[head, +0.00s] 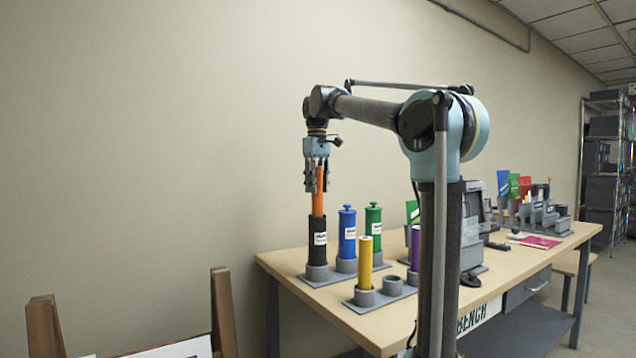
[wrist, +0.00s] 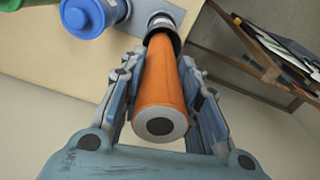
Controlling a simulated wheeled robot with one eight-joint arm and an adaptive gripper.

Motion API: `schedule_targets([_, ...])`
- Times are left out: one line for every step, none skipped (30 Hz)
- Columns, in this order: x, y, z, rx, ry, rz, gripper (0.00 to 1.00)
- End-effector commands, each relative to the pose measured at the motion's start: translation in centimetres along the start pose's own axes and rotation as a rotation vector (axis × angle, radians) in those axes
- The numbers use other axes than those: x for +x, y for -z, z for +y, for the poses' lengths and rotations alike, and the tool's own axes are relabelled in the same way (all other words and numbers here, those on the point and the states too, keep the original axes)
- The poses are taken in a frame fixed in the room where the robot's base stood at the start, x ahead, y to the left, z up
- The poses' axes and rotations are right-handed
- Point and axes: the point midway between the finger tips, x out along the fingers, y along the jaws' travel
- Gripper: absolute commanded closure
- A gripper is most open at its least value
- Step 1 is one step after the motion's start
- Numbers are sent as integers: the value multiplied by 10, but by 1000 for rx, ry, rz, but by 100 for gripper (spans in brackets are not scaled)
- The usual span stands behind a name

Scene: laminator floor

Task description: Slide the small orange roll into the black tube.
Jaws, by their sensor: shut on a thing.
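The small orange roll (head: 318,200) is upright in my gripper (head: 316,183). My gripper is shut on its upper part, and the fingers lie along both sides of it in the wrist view (wrist: 165,100). The roll's near end, grey with a dark centre, faces the wrist camera. The black tube (head: 318,238) stands upright in a grey holder on the bench, directly below my gripper. The roll's lower end meets the tube's mouth and seems to be just inside it; the tube's rim (wrist: 160,20) shows around the roll's far end. How deep it sits is hidden.
A blue tube (head: 347,235) and a green tube (head: 373,225) stand close to the right of the black tube. A yellow roll (head: 364,262), an empty grey holder (head: 392,285) and a purple roll (head: 415,248) are in front. A wooden rack (head: 220,310) stands at the left.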

Motion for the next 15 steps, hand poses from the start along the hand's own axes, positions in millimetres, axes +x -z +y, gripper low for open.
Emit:
schedule_targets([4, 0, 0, 0, 0, 0, 100])
schedule_targets([6, 0, 0, 0, 0, 0, 100])
schedule_targets([8, 0, 0, 0, 0, 0, 100])
schedule_targets([10, 0, 0, 0, 0, 0, 100])
schedule_targets([12, 0, 0, 0, 0, 0, 100])
schedule_targets([14, 0, 0, 0, 0, 0, 100])
schedule_targets([16, 0, 0, 0, 0, 0, 100])
schedule_targets([18, 0, 0, 0, 0, 0, 100])
schedule_targets([21, 0, 0, 0, 0, 0, 100])
schedule_targets([23, 0, 0, 0, 0, 0, 100])
schedule_targets([25, 0, 0, 0, 0, 0, 100])
schedule_targets([27, 0, 0, 0, 0, 0, 100])
schedule_targets([29, 0, 0, 0, 0, 0, 100])
schedule_targets([31, 0, 0, 1, 0, 0, 100])
schedule_targets([34, 0, 0, 1, 0, 0, 100])
